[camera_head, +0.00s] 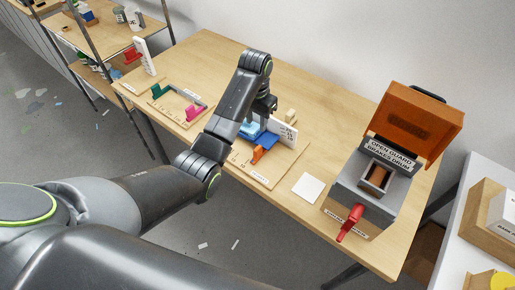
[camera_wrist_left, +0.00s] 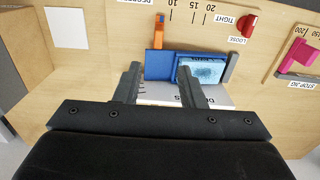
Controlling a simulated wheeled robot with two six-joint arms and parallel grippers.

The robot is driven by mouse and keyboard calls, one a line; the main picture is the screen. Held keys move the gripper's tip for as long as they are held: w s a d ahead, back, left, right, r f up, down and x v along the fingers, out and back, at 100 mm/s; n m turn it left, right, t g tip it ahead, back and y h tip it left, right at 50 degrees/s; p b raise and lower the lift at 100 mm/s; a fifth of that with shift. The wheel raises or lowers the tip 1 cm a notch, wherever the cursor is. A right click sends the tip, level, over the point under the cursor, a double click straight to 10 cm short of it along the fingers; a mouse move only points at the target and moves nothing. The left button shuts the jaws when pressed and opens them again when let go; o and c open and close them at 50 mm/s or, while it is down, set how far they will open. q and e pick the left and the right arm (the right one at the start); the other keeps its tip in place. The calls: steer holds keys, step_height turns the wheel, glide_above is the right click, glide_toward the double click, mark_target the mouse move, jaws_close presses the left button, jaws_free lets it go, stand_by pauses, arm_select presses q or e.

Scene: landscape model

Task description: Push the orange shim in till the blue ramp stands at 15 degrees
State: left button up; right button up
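The blue ramp (camera_head: 269,140) sits on a wooden board with an angle scale. It also shows in the left wrist view (camera_wrist_left: 158,65). The orange shim (camera_head: 258,154) is at the ramp's front edge; in the left wrist view the shim (camera_wrist_left: 158,32) lies near the printed marks 10, 15 and 20, touching or very close to the ramp. A pale blue block (camera_wrist_left: 205,70) rests on the ramp beside a grey bar (camera_wrist_left: 230,68). My left gripper (camera_wrist_left: 159,70) is open and empty above the ramp. The ramp's exact angle cannot be read. My right gripper is out of view.
A white upright plate (camera_head: 285,132) stands behind the ramp. A red knob (camera_wrist_left: 249,24) is marked tight and loose. A brake drum machine (camera_head: 375,180) with a red lever (camera_head: 350,222) stands right. A white square (camera_head: 308,188) lies between. Another board with a pink slider (camera_head: 194,113) is left.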

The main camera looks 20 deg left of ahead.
arm_select(q)
steer(key=r, duration=0.2)
steer(key=b, duration=0.6)
glide_above(258, 148)
step_height(258, 148, down, 7)
steer(key=shift+r, duration=0.1)
step_height(258, 148, down, 11)
steer(key=shift+r+p, duration=0.15)
steer(key=shift+p, duration=0.55)
steer(key=shift+c, duration=0.2)
jaws_close()
